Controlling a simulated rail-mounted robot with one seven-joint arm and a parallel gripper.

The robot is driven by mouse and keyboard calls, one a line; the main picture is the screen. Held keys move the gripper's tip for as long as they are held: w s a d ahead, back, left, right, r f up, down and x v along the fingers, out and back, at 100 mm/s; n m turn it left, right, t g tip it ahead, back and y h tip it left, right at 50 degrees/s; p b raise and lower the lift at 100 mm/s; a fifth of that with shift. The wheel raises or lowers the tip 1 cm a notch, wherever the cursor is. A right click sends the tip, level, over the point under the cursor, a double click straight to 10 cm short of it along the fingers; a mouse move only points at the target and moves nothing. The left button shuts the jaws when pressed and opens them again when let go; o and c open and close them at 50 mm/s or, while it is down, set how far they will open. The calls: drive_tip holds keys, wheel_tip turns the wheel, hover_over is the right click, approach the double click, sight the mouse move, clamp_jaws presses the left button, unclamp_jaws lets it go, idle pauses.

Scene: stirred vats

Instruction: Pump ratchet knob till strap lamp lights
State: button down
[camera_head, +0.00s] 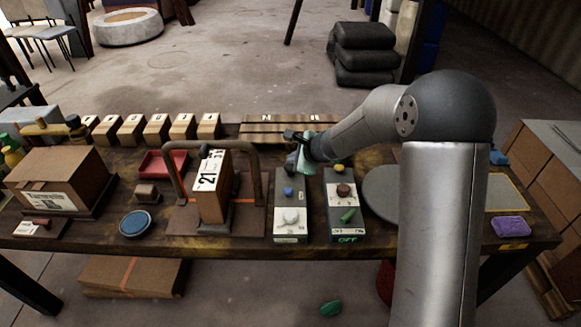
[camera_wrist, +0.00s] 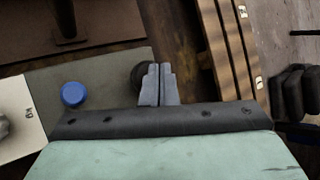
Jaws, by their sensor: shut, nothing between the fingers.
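A grey control box (camera_head: 288,228) stands at the middle of the bench, with a white knob (camera_head: 291,215) near its front and a blue round piece (camera_head: 288,192) behind it. The blue piece also shows in the wrist view (camera_wrist: 73,94). A dark round knob (camera_wrist: 143,75) sits at the far part of this box, partly hidden behind my fingers. My gripper (camera_wrist: 160,72) is shut, its fingertips overlapping the dark knob in the wrist view; I cannot tell whether they touch. Which piece is the strap lamp is unclear, and no piece is plainly lit.
To the left, a pipe arch (camera_head: 170,170) stands over a carton (camera_head: 210,185). A wooden rack (camera_head: 262,128) lies behind.

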drive_tip(key=shift+f+b, duration=1.35)
drive_tip(key=shift+b, duration=0.05)
idle(1.3)
drive_tip(key=shift+r, duration=0.15)
idle(0.3)
drive_tip(key=shift+r+p, duration=1.35)
drive_tip(key=shift+r, duration=0.25)
wheel_tip(320, 180, up, 5)
drive_tip(key=p, duration=0.4)
idle(1.8)
